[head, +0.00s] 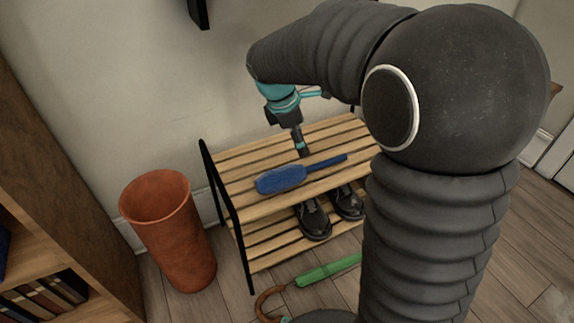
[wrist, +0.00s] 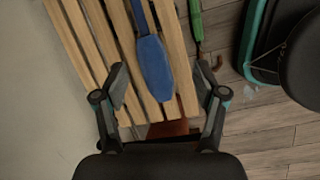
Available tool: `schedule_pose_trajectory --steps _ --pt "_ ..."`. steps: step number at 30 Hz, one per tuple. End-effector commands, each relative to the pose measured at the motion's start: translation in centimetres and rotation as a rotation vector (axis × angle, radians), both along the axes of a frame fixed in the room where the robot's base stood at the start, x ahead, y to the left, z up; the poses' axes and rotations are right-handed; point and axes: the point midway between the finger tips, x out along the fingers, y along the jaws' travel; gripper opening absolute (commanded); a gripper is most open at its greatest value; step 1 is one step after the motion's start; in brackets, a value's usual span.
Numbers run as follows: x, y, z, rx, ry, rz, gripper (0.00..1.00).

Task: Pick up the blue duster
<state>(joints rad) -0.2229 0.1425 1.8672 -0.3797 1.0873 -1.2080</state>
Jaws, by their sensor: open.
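The blue duster (head: 282,179) lies on the top slats of a wooden rack, its wide head to the left and its thin handle to the right in the head view. In the wrist view the duster's head (wrist: 154,68) shows ahead of and between the spread fingers, with the handle running up out of the picture. My gripper (head: 303,150) points down just behind the duster in the head view, apart from it as far as I can tell. In the wrist view my gripper (wrist: 162,78) is open and empty.
The slatted rack (head: 236,161) holds black shoes (head: 313,219) on its lower shelf. A terracotta bin (head: 172,232) stands left of it. A green umbrella (head: 328,270) lies on the floor in front. A bookshelf (head: 75,190) is at far left, and the wall is close behind the rack.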

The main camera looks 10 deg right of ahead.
Motion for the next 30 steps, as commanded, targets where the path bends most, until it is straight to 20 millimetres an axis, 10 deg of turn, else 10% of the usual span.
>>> schedule_pose_trajectory --steps 9,30 --pt "3.8 1.3 -4.0 -0.096 0.116 0.227 0.71" --pt "4.8 -1.8 -11.9 -0.098 0.119 0.234 0.71"
